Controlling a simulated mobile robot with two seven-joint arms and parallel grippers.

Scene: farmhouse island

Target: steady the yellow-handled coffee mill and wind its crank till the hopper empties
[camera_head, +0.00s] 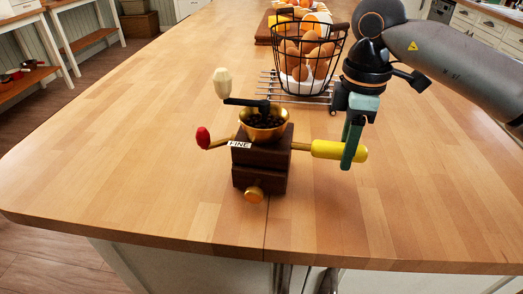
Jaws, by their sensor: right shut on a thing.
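The coffee mill (262,165) stands upright near the front edge of the island, with a dark wooden body and a "FINE" label. Its brass hopper (264,130) holds dark beans. A black crank (246,103) lies across the hopper and ends at the left in a cream knob (222,82). A red knob (203,138) sticks out on the left on a brass stem. The yellow handle (328,149) sticks out on the right. My right gripper (351,154) is shut on the yellow handle near its outer end. My left gripper is out of view.
A black wire basket of eggs (306,62) stands on a metal rack (268,86) behind the mill, close to my right gripper. A wooden board (264,36) lies farther back. The worktop (130,150) left of the mill is clear.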

